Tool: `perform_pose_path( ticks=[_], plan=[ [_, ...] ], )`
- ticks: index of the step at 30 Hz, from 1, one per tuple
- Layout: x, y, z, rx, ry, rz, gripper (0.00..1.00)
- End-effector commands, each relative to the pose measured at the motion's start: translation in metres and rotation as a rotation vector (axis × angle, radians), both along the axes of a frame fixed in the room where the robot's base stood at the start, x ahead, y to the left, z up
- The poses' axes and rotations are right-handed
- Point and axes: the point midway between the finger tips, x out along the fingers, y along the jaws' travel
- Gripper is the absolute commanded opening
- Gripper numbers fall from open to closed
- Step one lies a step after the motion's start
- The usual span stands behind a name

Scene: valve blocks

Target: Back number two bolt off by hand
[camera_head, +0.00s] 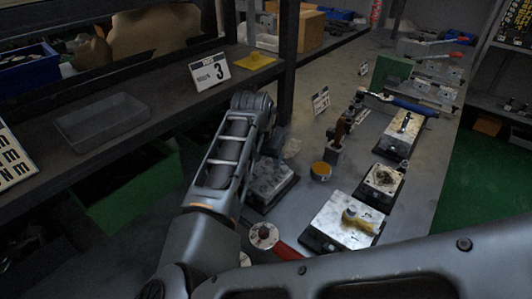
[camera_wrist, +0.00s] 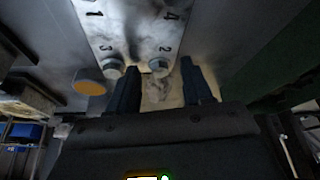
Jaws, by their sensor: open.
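The valve block (camera_head: 270,183) is a pale metal block on a dark base, partly hidden by my arm in the head view. In the wrist view its top face (camera_wrist: 130,28) carries the numbers 1, 4, 3 and 2. The number two bolt (camera_wrist: 159,66) is a grey round head beside the 2. Another bolt (camera_wrist: 113,68) sits by the 3. My gripper (camera_wrist: 158,72) is open, with one finger to each side of the number two bolt. I cannot tell whether either finger touches it. The fingertips are hidden in the head view.
A yellow-topped round tin (camera_head: 321,171) stands right of the block. A plate with a yellow-handled tool (camera_head: 357,219) and other blocks (camera_head: 382,180) line the bench to the right. A shelf (camera_head: 150,98) and a dark post (camera_head: 288,75) stand left and behind my arm.

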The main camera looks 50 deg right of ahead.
Motion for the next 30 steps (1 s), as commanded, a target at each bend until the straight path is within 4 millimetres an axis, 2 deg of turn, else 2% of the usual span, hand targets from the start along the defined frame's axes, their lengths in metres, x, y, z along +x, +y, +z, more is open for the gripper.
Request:
perform_pose_path(
  ticks=[5,21,26,30],
  plan=[
    [0.0001,0.0000,-0.0001,0.000,0.000,0.000,0.50],
    [0.0003,0.0002,0.0003,0.000,-0.001,0.001,0.00],
    [-0.0001,0.0000,0.0002,-0.001,0.000,0.005,0.00],
    [-0.0017,-0.0011,0.0000,-0.002,0.001,0.086,0.00]
  ],
)
